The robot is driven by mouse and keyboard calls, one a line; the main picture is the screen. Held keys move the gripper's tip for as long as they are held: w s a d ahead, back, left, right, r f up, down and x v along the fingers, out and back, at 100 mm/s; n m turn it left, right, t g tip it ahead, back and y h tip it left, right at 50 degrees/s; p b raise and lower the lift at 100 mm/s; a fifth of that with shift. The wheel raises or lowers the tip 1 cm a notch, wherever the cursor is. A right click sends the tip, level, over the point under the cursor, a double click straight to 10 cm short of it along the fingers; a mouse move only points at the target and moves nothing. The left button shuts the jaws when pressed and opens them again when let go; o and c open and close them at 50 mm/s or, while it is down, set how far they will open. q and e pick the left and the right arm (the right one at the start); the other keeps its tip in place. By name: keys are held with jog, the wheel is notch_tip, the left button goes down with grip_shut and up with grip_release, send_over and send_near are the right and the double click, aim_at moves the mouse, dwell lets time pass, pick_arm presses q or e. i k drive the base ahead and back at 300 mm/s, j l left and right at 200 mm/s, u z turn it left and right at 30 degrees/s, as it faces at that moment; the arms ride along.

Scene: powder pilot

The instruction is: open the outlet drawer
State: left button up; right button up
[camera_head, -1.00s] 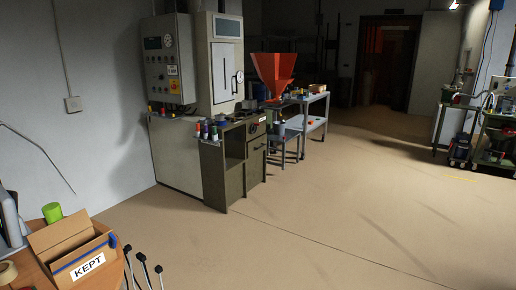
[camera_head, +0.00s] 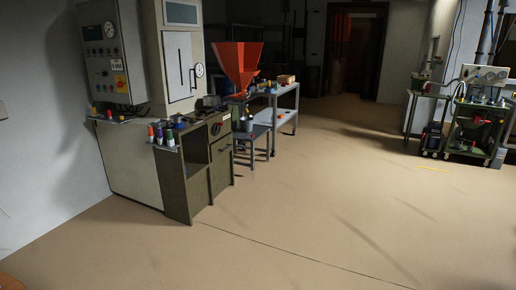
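An olive-green bench cabinet (camera_head: 176,190) stands in front of a tall pale machine (camera_head: 135,165) at the left. Its right-hand side has a small upper front (camera_head: 221,128) and a larger lower front (camera_head: 221,165), both looking shut. I cannot tell which front is the outlet drawer. A dark open recess (camera_head: 196,150) lies to their left. Neither of my grippers is in view, and the cabinet is some distance away across the floor.
Several colored bottles (camera_head: 160,135) stand on the cabinet's left end. A red hopper (camera_head: 238,64) and a grey-blue shelf table (camera_head: 276,122) stand behind it. Equipment carts (camera_head: 475,130) are at the far right. The tan floor (camera_head: 330,215) in the middle is clear.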

aim_at(218, 148)
jog(key=i, duration=2.65)
